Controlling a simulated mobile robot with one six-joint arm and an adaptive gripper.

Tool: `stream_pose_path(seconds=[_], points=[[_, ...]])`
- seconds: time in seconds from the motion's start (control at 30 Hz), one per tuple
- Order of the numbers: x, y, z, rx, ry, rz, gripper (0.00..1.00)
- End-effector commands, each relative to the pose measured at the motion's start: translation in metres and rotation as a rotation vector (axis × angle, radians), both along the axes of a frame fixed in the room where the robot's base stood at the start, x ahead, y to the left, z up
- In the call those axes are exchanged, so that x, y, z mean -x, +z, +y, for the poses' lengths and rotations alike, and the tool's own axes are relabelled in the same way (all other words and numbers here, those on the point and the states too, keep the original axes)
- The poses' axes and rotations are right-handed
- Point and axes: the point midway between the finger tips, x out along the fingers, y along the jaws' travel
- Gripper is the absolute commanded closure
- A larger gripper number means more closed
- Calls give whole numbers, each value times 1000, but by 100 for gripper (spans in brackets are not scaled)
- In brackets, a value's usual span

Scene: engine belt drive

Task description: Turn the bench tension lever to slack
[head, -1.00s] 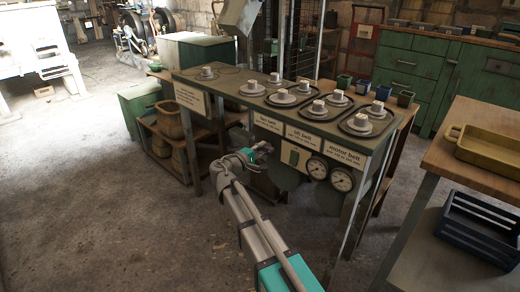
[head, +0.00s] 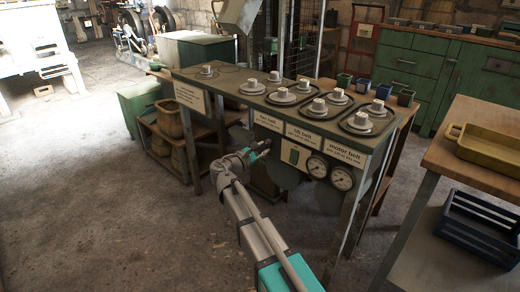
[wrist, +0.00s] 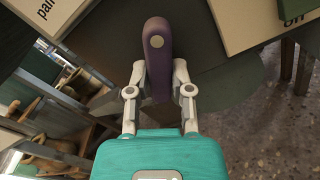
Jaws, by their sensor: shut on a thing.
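The bench tension lever (wrist: 157,45) is a dark purple handle with a rounded end and a pale pivot disc, seen in the wrist view pointing down the picture towards my gripper. My gripper (wrist: 158,88) is shut on its lower part, one grey finger on each side. In the head view my gripper (head: 263,149) is under the front edge of the green belt bench (head: 225,88), left of the gauges. The lever is too small and dark to make out there. A label reading "off" (wrist: 289,43) lies to the right of the lever in the wrist view.
The bench top carries several grey pulleys (head: 283,94). Two round gauges (head: 317,167) and belt labels (head: 298,134) are on its front. A shelf with baskets (head: 178,120) stands left. A wooden table with a yellow tray (head: 485,150) stands right. The floor in front is clear.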

Motion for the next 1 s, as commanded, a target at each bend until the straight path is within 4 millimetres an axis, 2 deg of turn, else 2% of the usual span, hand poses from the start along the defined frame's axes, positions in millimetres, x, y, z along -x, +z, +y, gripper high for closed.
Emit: stream_pose_path(seconds=[0.03,0.5,1.0], points=[[-5,3,-4,43,-6,21,100],[-6,3,-4,351,-3,262,100],[-8,3,-3,447,-1,336,100]])
